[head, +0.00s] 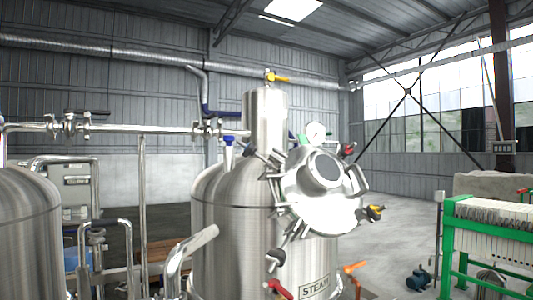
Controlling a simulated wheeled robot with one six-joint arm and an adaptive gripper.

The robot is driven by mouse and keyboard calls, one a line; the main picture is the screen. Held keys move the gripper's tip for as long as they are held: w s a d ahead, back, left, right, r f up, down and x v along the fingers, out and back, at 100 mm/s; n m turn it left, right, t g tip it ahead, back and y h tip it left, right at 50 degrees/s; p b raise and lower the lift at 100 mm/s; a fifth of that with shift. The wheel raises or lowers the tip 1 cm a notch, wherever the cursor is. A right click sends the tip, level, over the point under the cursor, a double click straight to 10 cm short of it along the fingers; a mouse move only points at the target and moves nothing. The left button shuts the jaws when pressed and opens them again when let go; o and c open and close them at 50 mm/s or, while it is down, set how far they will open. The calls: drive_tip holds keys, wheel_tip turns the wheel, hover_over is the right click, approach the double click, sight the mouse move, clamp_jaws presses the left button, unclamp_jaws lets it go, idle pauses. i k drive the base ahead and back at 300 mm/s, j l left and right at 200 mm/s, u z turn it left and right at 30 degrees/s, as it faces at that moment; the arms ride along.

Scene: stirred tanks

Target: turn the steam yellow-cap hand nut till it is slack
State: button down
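The stainless tank labelled STEAM (314,288) stands in the middle of the head view. Its round hatch lid (318,212) faces me, tilted upward, with several hand nuts around its rim. The yellow-cap hand nut (375,212) is on the right side of the lid, its cap pointing outward to the right. A red-cap hand nut (349,149) is at the lid's upper right. A dark-cap hand nut (275,259) is at the lower left. Whether the yellow-cap nut is tight or slack cannot be told at this size. My gripper is not in view.
A pressure gauge (316,132) stands behind the lid. A yellow valve handle (278,78) is on top of the tank. Orange (355,267) and red (279,289) handles sit low in front.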

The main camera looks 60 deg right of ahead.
sight(371, 212)
drive_tip(key=z, duration=1.55)
